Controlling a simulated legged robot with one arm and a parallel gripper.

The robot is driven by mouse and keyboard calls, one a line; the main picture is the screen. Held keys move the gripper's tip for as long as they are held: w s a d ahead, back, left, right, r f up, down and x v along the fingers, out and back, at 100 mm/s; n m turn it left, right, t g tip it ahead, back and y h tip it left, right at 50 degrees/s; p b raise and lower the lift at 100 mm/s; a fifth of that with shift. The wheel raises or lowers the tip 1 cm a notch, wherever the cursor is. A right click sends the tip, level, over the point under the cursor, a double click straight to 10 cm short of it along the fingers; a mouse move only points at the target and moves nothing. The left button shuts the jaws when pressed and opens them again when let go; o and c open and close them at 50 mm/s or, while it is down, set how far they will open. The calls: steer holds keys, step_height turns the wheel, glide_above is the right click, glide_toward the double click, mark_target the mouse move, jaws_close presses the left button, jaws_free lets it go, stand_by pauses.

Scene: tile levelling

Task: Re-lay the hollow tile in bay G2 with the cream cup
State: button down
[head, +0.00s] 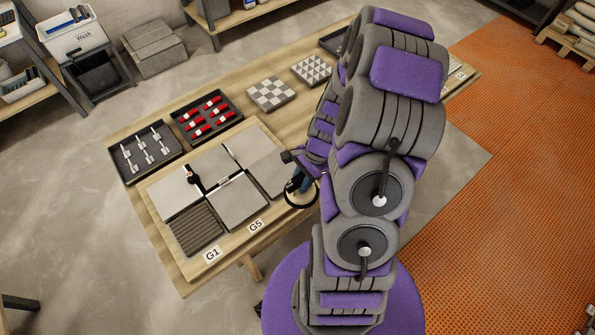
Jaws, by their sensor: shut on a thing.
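The tile board (160,208) lies on the wooden table and carries several plain grey tiles, such as a left tile (176,192), a middle tile (238,201) and a far right tile (254,152). A bare ridged bed (195,231) shows at the front left, behind label G1 (212,254). Label G5 (256,225) is to its right. No G2 label is readable. My gripper (298,174) is at the board's right side, partly hidden by my arm. It is shut on a dark blue and black tool (297,189) with a ring-like lower part. I cannot make out a cream cup.
A black tray of white-handled pieces (150,151) and a black tray of red pieces (206,118) stand behind the board. A checkered sample (271,93) and a triangle-patterned sample (312,69) lie farther back. A Wash tub (75,40) stands at the far left. My arm hides the table's right part.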

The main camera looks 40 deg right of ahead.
mark_target(299, 178)
steer(key=shift+s+r+p, duration=0.1)
steer(key=shift+r+p, duration=0.25)
steer(key=shift+r, duration=0.3)
steer(key=shift+p+v, duration=0.7)
steer(key=shift+v, duration=0.55)
steer(key=shift+a+r+p, duration=0.15)
steer(key=shift+r+p, duration=0.2)
steer(key=shift+r, duration=0.25)
steer(key=shift+a+r+p, duration=0.15)
steer(key=shift+r+p, duration=0.2)
steer(key=shift+r, duration=0.7)
steer(key=shift+d, duration=0.1)
steer(key=shift+d+f, duration=0.1)
steer(key=shift+d, duration=0.1)
steer(key=shift+a, duration=0.25)
